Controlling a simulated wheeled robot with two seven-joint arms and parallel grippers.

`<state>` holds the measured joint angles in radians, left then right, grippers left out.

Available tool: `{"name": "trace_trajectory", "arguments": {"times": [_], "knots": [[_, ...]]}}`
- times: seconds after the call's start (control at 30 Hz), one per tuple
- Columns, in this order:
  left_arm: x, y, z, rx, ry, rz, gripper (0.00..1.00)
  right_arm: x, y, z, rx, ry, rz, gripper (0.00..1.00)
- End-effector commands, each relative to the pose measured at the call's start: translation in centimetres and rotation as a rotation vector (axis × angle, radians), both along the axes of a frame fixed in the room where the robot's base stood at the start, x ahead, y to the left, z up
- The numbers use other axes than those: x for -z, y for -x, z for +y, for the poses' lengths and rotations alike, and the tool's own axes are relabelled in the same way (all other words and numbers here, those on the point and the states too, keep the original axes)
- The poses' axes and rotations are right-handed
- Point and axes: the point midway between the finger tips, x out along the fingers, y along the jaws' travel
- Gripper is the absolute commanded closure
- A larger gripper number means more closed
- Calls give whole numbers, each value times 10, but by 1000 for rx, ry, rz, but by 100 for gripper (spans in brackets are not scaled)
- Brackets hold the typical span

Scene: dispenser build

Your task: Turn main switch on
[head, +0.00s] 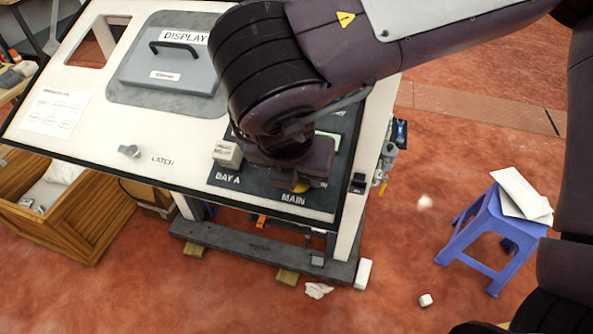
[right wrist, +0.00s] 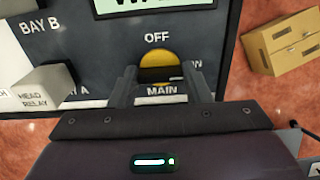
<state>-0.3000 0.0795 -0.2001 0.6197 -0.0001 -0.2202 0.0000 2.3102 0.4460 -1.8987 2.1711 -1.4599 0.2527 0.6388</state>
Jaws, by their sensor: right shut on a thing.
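The main switch is a round yellow knob (right wrist: 157,66) on the dark panel, between the words OFF and MAIN in the right wrist view. In the head view my right gripper (head: 300,183) is over the panel (head: 250,190) near the MAIN label, mostly hidden by my arm. The knob's exact pointing direction is partly hidden. My left gripper is not in view.
A head relay block (head: 227,153) stands on the panel just left of my gripper. A latch knob (head: 130,151) and a grey display cover (head: 172,70) are further left. A blue stool (head: 487,226) with papers stands on the floor at right. A wooden crate (head: 62,228) is lower left.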

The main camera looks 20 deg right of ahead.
Motion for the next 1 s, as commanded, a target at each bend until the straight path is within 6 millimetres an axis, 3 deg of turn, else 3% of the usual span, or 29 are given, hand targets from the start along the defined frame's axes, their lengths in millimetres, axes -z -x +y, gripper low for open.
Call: {"name": "trace_trajectory", "arguments": {"times": [0.47,0.5,0.67,1.0], "knots": [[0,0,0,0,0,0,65,-1,-1,0,16,-5,-6,79],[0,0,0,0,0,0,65,-1,-1,0,16,-6,-6,55],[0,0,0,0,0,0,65,-1,-1,0,15,-5,-6,35],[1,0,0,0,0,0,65,-4,1,1,13,-5,-6,35]]}}
